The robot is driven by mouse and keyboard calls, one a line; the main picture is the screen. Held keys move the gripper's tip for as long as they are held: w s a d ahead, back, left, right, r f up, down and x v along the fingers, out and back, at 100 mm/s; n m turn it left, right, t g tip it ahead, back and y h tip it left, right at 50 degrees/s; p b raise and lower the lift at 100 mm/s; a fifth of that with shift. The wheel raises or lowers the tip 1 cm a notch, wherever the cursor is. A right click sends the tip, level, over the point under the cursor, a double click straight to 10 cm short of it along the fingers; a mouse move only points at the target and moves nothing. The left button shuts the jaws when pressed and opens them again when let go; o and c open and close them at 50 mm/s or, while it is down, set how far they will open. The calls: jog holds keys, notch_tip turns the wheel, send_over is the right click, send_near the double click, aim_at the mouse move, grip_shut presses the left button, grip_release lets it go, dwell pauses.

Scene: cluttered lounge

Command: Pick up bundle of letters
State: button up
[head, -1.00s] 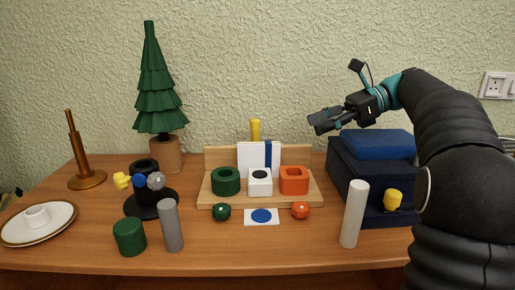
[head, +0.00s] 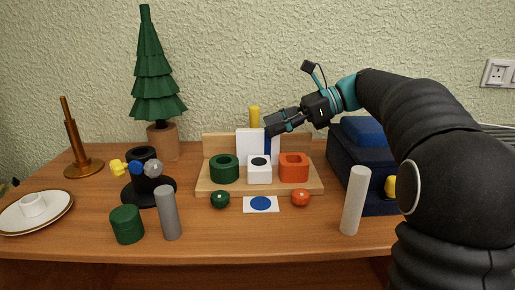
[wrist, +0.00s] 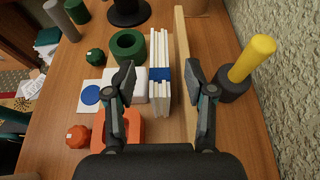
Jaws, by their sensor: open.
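The bundle of letters is a set of white envelopes with a blue band (head: 250,146), standing upright on the wooden rack (head: 216,190) behind the holders. In the wrist view the bundle (wrist: 154,100) shows edge-on from above, lying between my two fingers in the picture. My gripper (head: 270,122) is open and empty, over the top right part of the bundle in the head view. In the wrist view the fingers (wrist: 161,72) spread to either side of it; I cannot tell exactly how far above it they are.
Green (head: 224,169), white (head: 259,175) and orange (head: 294,172) holders stand in front of the bundle. The rack's back board (wrist: 184,70) and a yellow-handled object (wrist: 252,60) lie behind it, near the wall. A navy box (head: 355,175) is right; a grey-white cylinder (head: 354,200) stands in front.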

aim_at(260, 129)
jog(key=shift+x, duration=1.55)
grip_shut()
jog(key=shift+r, duration=0.1)
notch_tip(260, 129, up, 5)
jog(key=shift+f+p, duration=0.25)
jog(key=shift+p, duration=0.2)
jog(key=s+d+r, duration=0.6)
jog(key=s+d, duration=0.1)
jog(key=d, duration=0.2)
jog(key=shift+d+r, duration=0.25)
